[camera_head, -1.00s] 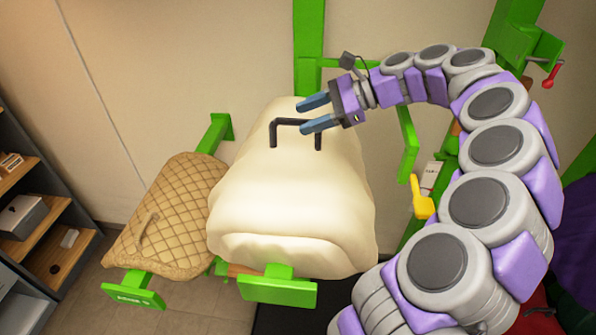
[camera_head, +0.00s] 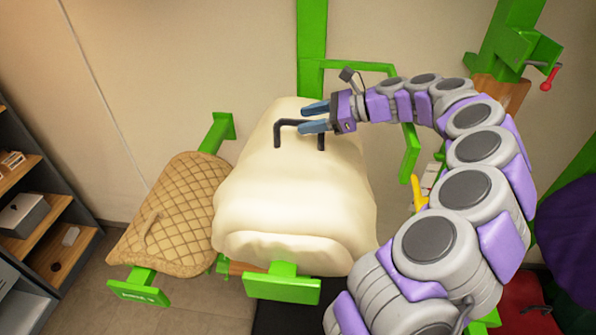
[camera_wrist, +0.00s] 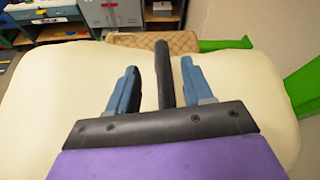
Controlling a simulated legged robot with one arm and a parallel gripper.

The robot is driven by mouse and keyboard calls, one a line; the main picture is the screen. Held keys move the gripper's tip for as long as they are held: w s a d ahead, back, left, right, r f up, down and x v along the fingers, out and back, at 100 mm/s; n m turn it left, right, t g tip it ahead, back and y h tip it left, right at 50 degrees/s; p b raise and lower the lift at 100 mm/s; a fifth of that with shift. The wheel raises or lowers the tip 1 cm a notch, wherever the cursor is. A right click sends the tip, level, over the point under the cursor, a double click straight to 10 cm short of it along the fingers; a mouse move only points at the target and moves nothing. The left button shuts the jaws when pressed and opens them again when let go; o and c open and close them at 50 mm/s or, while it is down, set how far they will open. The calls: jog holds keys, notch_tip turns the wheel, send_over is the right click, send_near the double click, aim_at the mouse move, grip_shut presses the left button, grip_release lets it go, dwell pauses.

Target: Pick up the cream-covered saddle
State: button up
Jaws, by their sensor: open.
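The cream-covered saddle (camera_head: 290,200) rests on a green rack arm (camera_head: 282,284) in the middle of the head view. A dark handle (camera_head: 299,125) stands up from its top. My gripper (camera_head: 302,118) is open at the handle, its two blue fingers pointing left over the top of the saddle. In the wrist view the handle (camera_wrist: 163,75) shows as a dark bar between the open fingers (camera_wrist: 157,80), closer to the right one. The cream cover (camera_wrist: 60,100) fills the area beneath. I cannot tell whether either finger touches the handle.
A quilted tan saddle pad (camera_head: 175,215) hangs on another green arm just left of the saddle. A shelf unit (camera_head: 40,220) stands at the far left. Green posts (camera_head: 311,50) rise behind, and a yellow lever (camera_head: 418,190) is at right, partly behind my arm.

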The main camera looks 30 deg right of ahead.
aim_at(298, 122)
jog(key=p+x, duration=0.1)
jog(key=x, duration=0.2)
jog(key=shift+w+f, duration=0.4)
jog(key=shift+w, duration=0.05)
jog(key=shift+d, duration=0.2)
jog(key=shift+c, duration=0.7)
jog(key=shift+a, duration=0.25)
jog(key=c, duration=0.6)
grip_shut()
